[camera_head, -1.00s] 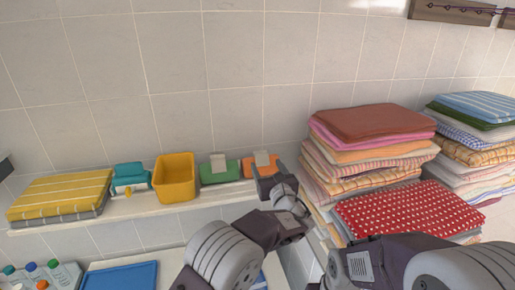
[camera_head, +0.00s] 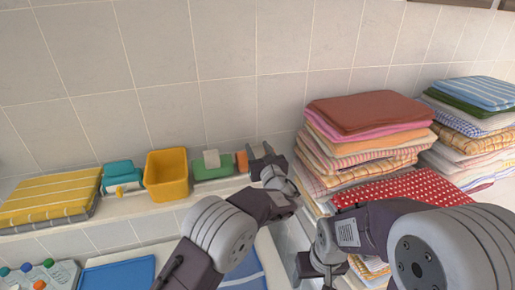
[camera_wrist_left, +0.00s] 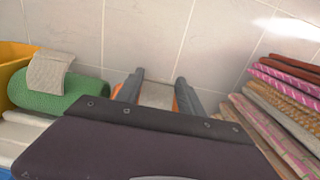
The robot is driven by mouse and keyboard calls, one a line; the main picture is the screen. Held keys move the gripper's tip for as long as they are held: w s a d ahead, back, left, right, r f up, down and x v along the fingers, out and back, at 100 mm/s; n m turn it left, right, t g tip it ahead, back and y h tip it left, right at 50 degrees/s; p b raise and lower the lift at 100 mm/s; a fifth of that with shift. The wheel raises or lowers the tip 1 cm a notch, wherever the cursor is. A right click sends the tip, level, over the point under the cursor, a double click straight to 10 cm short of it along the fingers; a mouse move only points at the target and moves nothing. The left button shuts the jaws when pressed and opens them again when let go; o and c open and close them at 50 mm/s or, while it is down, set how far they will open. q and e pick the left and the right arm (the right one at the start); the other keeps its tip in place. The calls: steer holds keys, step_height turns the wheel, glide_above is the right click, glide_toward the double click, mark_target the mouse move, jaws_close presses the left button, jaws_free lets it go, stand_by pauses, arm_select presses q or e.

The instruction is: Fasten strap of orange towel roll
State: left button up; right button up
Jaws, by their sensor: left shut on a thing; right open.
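The orange towel roll (camera_head: 242,161) lies on the shelf, mostly hidden behind my left gripper (camera_head: 262,151). In the left wrist view, orange shows beside both fingers of my left gripper (camera_wrist_left: 157,88), and a pale strap (camera_wrist_left: 156,96) shows between them. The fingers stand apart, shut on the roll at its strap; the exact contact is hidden. Whether the strap lies flat cannot be told. My right gripper (camera_head: 321,266) is open and empty, low in front of the towel stacks and away from the roll.
A green towel roll (camera_head: 212,168) with a pale strap lies left of the orange one. Further left are a yellow bin (camera_head: 167,176), a teal item (camera_head: 122,177) and a yellow striped towel (camera_head: 50,197). A tall towel stack (camera_head: 365,140) stands close on the right.

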arm_select(q)
steer(key=shift+w+a+f+g+p, duration=0.1)
steer(key=shift+w+a+g+p, duration=0.1)
steer(key=shift+w+p, duration=0.2)
steer(key=shift+w+a+g+p, duration=0.15)
steer(key=shift+w+g+p, duration=0.1)
steer(key=shift+w, duration=0.25)
steer(key=shift+c, duration=0.7)
steer(key=shift+w+f+g+p, duration=0.2)
steer(key=shift+f+g+p, duration=0.05)
steer(key=shift+p, duration=0.05)
steer(key=shift+f, duration=0.15)
steer(key=shift+s+d, duration=0.1)
steer(key=shift+s, duration=0.05)
steer(key=shift+c, duration=0.2)
arm_select(e)
steer(key=shift+w+a+r, duration=0.1)
steer(key=shift+w+r, duration=0.5)
steer(key=shift+r, duration=0.1)
arm_select(q)
steer(key=o, duration=1.2)
steer(key=shift+c, duration=0.2)
steer(key=shift+o, duration=1.2)
arm_select(e)
steer(key=shift+w, duration=0.1)
